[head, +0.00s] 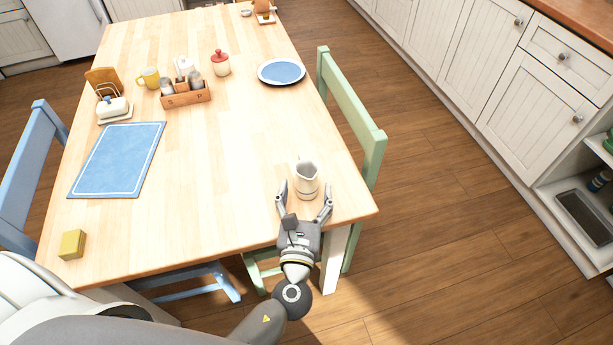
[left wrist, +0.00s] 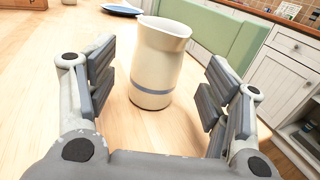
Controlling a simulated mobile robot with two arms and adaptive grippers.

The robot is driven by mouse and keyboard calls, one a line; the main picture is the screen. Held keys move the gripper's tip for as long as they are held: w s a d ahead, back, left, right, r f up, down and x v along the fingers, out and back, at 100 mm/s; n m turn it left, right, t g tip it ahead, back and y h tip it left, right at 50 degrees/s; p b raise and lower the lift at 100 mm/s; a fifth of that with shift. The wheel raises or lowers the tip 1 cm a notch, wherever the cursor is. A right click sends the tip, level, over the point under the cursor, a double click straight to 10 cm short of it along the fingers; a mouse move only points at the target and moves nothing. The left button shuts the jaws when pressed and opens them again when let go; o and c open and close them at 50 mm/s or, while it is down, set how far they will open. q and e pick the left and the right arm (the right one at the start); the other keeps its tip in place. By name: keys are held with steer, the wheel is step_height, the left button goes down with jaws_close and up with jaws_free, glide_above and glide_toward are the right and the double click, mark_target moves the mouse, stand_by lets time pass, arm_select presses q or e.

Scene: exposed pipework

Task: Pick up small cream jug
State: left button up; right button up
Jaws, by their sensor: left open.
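The small cream jug (head: 307,180) stands upright on the wooden table near its right front corner. In the left wrist view the jug (left wrist: 160,65) is cream with a grey-blue band low on its body. My left gripper (head: 305,199) is open, with one finger to each side of the jug and a gap on both sides. In the left wrist view the open fingers (left wrist: 158,92) frame the jug, which stands just beyond and partly between them. My right gripper is not in view.
A green chair (head: 352,110) stands at the table's right edge, close to the jug. A blue plate (head: 281,72), a wooden condiment caddy (head: 187,97), a blue placemat (head: 117,160) and a yellow block (head: 72,244) lie farther off. The table (head: 215,190) left of the jug is clear.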

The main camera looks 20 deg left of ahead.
mark_target(306, 187)
arm_select(q)
steer(key=shift+w+a, duration=0.1)
steer(key=shift+w, duration=0.25)
steer(key=x, duration=0.3)
steer(key=shift+w+a+p, duration=0.1)
steer(key=shift+w+p, duration=0.2)
steer(key=shift+p, duration=0.1)
steer(key=shift+w+f, duration=0.1)
steer(key=shift+w, duration=0.3)
steer(key=shift+w+a+f, duration=0.1)
steer(key=c, duration=1.1)
steer(key=shift+c, duration=0.6)
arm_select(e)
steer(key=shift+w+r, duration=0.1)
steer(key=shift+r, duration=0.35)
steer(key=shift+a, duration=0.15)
